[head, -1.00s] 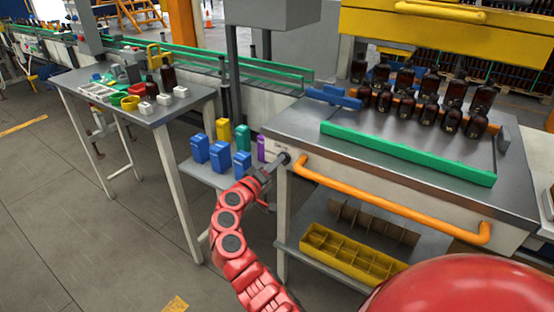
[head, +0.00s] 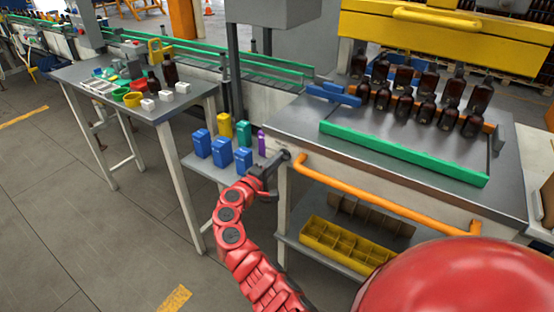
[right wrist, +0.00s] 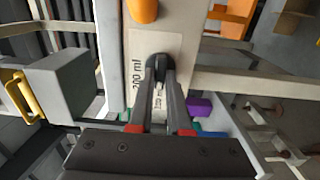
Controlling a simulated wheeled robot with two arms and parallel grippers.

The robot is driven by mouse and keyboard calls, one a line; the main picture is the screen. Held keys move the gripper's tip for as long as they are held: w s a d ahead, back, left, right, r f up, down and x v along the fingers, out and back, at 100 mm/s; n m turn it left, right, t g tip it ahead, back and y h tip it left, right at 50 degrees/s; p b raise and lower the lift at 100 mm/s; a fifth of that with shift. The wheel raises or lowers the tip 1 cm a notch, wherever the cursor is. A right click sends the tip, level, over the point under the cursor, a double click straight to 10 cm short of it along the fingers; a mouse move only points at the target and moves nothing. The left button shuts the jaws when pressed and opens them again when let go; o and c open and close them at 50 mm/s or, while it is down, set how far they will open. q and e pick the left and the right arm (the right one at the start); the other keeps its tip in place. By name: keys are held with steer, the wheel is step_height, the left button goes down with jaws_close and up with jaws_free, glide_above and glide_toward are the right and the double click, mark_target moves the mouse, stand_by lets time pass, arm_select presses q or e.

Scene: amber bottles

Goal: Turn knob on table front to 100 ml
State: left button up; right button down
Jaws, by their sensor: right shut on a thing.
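The dark knob (head: 284,155) sits on the table front (head: 336,174), near its left corner. My right gripper (head: 277,161) is shut on the knob. In the right wrist view the gripper (right wrist: 160,78) has its two dark fingers on either side of the small black knob (right wrist: 158,60). The label plate (right wrist: 137,48) behind it reads "200 ml" left of the fingers and, partly hidden, what looks like "100 ml" on the right. The fingers hide much of the knob, so I cannot tell its exact setting. My left gripper is not in view.
An orange rail (head: 385,196) runs along the table front, right of the knob. Brown bottles (head: 427,107) stand on the tabletop behind a green bar (head: 400,153). Blue containers (head: 221,153) stand on a low shelf to the left. A yellow divided bin (head: 345,246) is below.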

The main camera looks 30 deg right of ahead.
stand_by(0.3)
steer(key=c, duration=0.9)
jaws_free()
steer(key=shift+o, duration=0.2)
steer(key=b+v, duration=0.2)
steer(key=v, duration=1.5)
steer(key=shift+a, duration=0.2)
steer(key=shift+s+f, duration=0.1)
